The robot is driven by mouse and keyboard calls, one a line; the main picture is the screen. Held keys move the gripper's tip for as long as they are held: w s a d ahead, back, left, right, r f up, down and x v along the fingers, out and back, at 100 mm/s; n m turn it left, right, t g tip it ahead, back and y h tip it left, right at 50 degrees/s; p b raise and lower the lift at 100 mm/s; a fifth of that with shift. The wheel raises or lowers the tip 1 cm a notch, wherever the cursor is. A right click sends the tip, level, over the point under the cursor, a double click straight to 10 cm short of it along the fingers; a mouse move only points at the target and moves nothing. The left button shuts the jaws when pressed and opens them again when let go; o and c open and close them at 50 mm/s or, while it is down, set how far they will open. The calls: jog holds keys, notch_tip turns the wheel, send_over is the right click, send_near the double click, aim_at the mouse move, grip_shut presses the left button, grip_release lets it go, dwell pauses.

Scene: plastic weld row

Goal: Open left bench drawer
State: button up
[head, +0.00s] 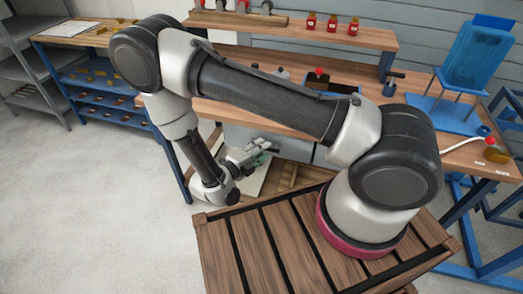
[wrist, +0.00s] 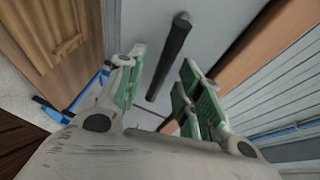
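The bench's grey drawer fronts (head: 296,148) show under the wooden worktop in the head view, partly hidden by my arm. In the wrist view a plain grey drawer front (wrist: 211,32) fills the upper middle, with a dark bar handle (wrist: 168,57) on it. My gripper (head: 262,147) is in front of the left drawer area in the head view. Its green-padded fingers (wrist: 163,70) are spread apart in the wrist view, with the handle showing between them. I see a gap on both sides of the handle; how far ahead of the fingertips it lies is unclear.
A slatted wooden surface (head: 284,232) lies below my arm. A wooden-topped blue shelf unit (head: 98,75) stands at the left. A blue hopper-like stand (head: 475,60) and several red-capped bottles (head: 332,23) are on the bench. Grey floor (head: 90,210) is clear at the left.

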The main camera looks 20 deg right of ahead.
jog(key=shift+w+d, duration=0.15)
jog(key=shift+d, duration=0.15)
grip_shut()
